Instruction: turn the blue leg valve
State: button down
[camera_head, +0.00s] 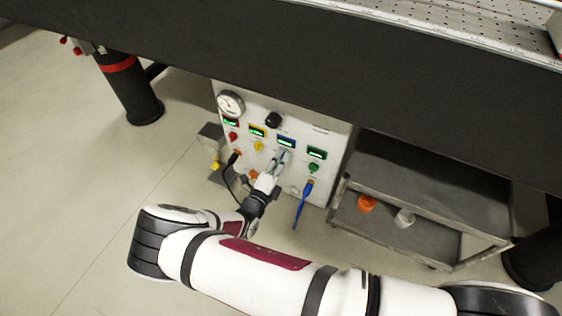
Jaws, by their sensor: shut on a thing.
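The control panel (322,131) is a pale upright box under the dark bench, with small displays labelled red, yellow, blue and green. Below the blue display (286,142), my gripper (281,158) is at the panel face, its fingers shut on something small. The fingers hide it; from its place in the row it is the blue leg valve. The red knob (233,136), yellow knob (258,146) and green knob (313,167) show to either side, apart from my gripper.
A round gauge (230,103) and a black knob (273,120) sit higher on the panel. A blue cable (301,207) hangs from the panel's lower right. A grey cart (428,240) holds an orange object (366,203) and a white object (404,218). The dark bench edge (300,62) overhangs the panel.

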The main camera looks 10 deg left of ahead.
jog(key=shift+s+a+n, duration=0.1)
jog(key=shift+n, duration=0.3)
jog(key=c, duration=1.3)
grip_release()
jog(key=v, duration=1.2)
